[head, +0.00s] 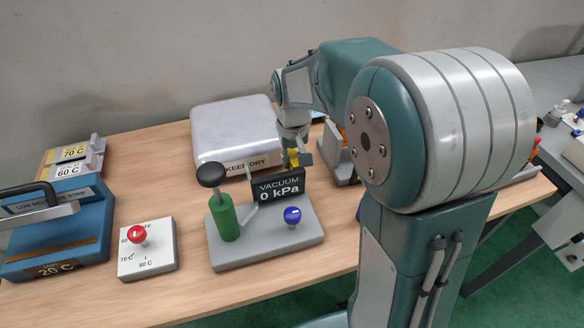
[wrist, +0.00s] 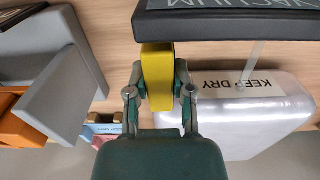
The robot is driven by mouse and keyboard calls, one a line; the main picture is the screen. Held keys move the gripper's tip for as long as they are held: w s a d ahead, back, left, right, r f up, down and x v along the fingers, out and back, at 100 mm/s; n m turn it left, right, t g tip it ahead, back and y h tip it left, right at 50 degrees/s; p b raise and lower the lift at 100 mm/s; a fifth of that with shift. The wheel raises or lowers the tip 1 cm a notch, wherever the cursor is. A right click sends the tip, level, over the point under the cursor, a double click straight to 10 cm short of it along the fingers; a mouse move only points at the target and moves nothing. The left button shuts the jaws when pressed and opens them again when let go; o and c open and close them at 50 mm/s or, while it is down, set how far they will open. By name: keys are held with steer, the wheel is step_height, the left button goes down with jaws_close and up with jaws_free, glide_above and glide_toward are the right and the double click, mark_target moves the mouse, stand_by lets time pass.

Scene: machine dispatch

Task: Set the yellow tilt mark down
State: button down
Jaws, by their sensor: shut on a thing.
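My gripper (wrist: 157,92) is shut on the yellow tilt mark (wrist: 158,68), a small yellow block between its two fingers in the wrist view. In the head view the tilt mark (head: 292,157) shows as a small yellow patch below my gripper (head: 298,158), just behind the vacuum display (head: 278,185). It is beside the right end of the silver KEEP DRY box (head: 235,128). In the wrist view its far end reaches the edge of the dark display (wrist: 225,22); I cannot tell whether they touch. I cannot tell whether its underside touches anything.
The grey pump base (head: 268,250) carries a green cylinder (head: 228,218) with a black knob and a blue knob. A white dial plate (head: 147,262) and blue machine (head: 60,240) stand left. A grey holder (head: 343,165) with orange parts stands right, partly hidden by my arm.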

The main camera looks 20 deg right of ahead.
steer(key=f, duration=0.1)
steer(key=d+f, duration=0.1)
steer(key=f, duration=0.1)
steer(key=shift+d+f, duration=0.1)
steer(key=shift+f, duration=0.15)
steer(key=shift+a+f, duration=0.1)
steer(key=shift+a, duration=0.45)
steer(key=c, duration=0.5)
jaws_free()
steer(key=shift+c, duration=0.2)
steer(key=shift+o, duration=0.2)
steer(key=shift+d, duration=0.35)
